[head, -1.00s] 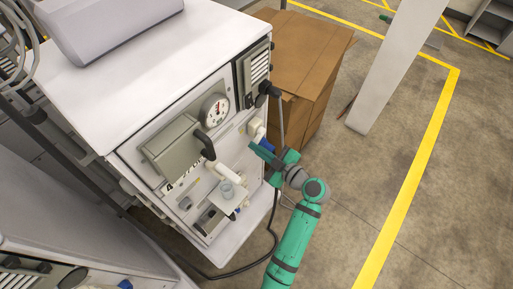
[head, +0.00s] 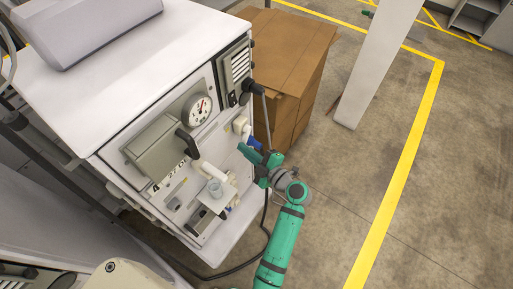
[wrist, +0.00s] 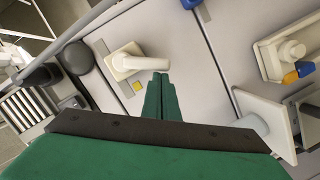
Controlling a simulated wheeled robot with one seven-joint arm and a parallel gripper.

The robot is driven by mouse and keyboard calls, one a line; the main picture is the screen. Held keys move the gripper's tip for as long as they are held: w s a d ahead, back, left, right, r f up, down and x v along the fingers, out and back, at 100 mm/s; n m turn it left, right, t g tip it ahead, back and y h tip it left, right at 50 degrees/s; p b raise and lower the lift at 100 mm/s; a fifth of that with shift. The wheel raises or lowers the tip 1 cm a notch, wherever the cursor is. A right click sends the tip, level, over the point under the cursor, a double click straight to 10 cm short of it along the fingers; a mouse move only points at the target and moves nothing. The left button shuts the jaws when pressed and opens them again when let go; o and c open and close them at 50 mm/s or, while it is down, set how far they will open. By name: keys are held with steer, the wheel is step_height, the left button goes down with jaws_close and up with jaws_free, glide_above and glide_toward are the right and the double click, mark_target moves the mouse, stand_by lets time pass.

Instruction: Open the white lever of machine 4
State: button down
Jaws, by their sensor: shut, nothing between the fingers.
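The machine (head: 110,60) stands at the left in the head view, with a gauge, a black handle and a vent on its front. The white lever (head: 240,125) is on the right part of that front. In the wrist view the white lever (wrist: 150,63) sits on a square white base, its arm pointing right. My gripper (head: 247,152) is green, shut and empty, just below the lever. In the wrist view my gripper's tips (wrist: 160,78) lie close below the free end of the lever; I cannot tell whether they touch. The machine's number is not readable.
A black knob (wrist: 78,57) is left of the lever.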

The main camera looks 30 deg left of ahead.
steer(key=w+f, duration=0.2)
steer(key=shift+w+f, duration=0.25)
steer(key=shift+f, duration=0.05)
stand_by(0.3)
steer(key=shift+w+d, duration=0.2)
steer(key=shift+d, duration=0.15)
stand_by(0.4)
steer(key=s+d, duration=0.7)
steer(key=d, duration=0.1)
steer(key=shift+s+d, duration=0.3)
steer(key=shift+d, duration=0.1)
